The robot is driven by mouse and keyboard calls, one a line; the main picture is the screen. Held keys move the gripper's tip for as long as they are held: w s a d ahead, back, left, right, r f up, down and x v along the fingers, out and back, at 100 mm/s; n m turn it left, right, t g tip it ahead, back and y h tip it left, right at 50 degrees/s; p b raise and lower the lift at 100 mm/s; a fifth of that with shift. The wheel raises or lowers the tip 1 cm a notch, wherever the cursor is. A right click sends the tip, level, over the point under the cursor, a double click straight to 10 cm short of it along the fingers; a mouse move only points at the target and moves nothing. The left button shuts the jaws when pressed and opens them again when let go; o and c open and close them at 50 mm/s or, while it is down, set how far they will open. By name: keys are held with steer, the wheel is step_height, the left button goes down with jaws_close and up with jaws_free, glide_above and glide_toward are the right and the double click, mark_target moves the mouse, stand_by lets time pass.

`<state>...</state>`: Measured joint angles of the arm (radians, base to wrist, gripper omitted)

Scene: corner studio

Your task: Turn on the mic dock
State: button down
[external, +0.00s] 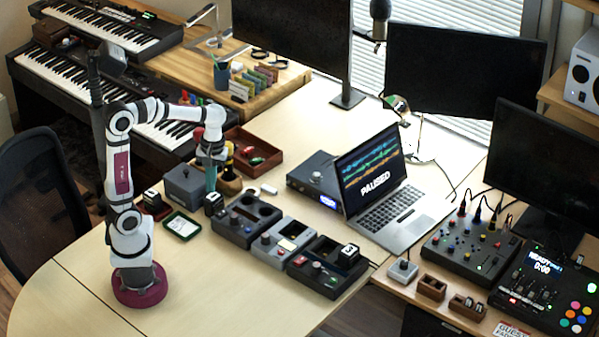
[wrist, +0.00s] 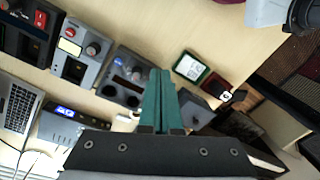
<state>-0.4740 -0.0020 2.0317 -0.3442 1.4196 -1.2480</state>
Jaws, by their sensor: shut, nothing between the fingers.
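The left unit (external: 240,232) has round recesses and a knob, and shows in the wrist view (wrist: 122,82). The middle unit (external: 276,256) has a knob and a small pale panel, and shows in the wrist view (wrist: 68,68). The right unit (external: 325,282) has a red switch (wrist: 40,19) and a black labelled block. My gripper (external: 211,186), with teal fingers (wrist: 162,98), is shut and empty, above the table just left of the left unit.
A grey box with a knob (external: 184,181), a green-framed card (external: 181,226) and a red tray (external: 262,150) are near my gripper. A laptop (external: 385,225) reading PAUSED stands to the right. The front of the table (external: 220,295) is clear.

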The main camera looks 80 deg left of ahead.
mark_target(218, 215)
steer(key=w+a+f+n+h, duration=0.1)
steer(key=w+a+f+n, duration=0.1)
steer(key=a+n, duration=0.9)
steer(key=shift+w+f+n, duration=0.2)
steer(key=shift+f+n, duration=0.3)
steer(key=shift+n, duration=0.1)
steer(key=f, duration=0.9)
steer(key=s+d+f, duration=0.1)
steer(key=f, duration=0.4)
steer(key=shift+s+d, duration=0.1)
steer(key=shift+s+d+f, duration=0.1)
steer(key=shift+f, duration=0.05)
